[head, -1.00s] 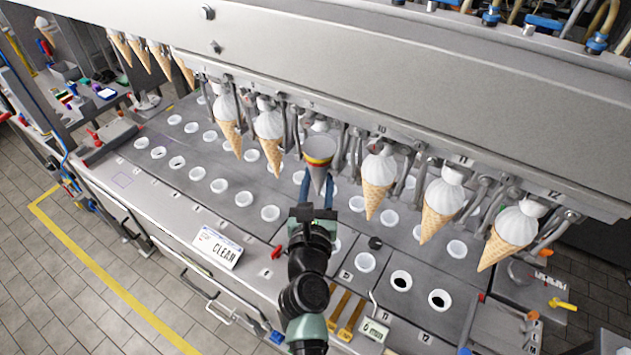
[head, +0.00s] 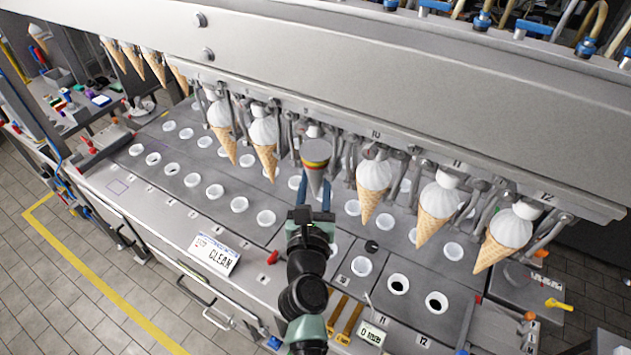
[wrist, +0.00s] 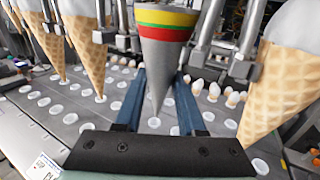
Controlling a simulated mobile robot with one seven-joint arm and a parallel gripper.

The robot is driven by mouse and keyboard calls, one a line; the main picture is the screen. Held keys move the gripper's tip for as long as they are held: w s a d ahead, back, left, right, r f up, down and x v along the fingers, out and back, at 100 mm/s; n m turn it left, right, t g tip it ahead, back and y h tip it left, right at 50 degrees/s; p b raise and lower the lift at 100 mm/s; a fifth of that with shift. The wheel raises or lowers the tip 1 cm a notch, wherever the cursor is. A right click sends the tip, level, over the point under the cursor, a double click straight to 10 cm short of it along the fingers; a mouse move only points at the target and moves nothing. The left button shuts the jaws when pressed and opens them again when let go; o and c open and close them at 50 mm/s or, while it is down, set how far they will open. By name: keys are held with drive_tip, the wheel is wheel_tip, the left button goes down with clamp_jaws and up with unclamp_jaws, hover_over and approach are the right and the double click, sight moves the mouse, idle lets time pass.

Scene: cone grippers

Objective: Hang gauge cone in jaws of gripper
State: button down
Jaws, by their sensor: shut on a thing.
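The gauge cone (head: 315,165) is a grey metal cone with red, yellow and green bands near its wide top. It points tip down in the row of hanging ice cream cones. My gripper (head: 315,192) is below it, its blue fingers shut on the cone's lower part. In the wrist view the gauge cone (wrist: 160,60) stands upright between the blue fingers (wrist: 158,100). Metal jaws (wrist: 118,35) show on its left and more jaws (wrist: 205,50) on its right. The cone's top is cut off there, so I cannot tell whether the jaws touch it.
Ice cream cones hang close on both sides, one at left (head: 264,145) and one at right (head: 373,185). A metal beam (head: 330,80) runs above. The deck below has rows of white cups (head: 240,204), a CLEAN sign (head: 214,252) and a small display (head: 372,334).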

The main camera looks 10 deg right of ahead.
drive_tip(key=shift+f+b, duration=0.45)
idle(0.6)
drive_tip(key=shift+c, duration=0.5)
unclamp_jaws()
drive_tip(key=s+a, duration=0.5)
drive_tip(key=s, duration=0.2)
drive_tip(key=shift+s+a, duration=0.15)
idle(0.6)
idle(0.8)
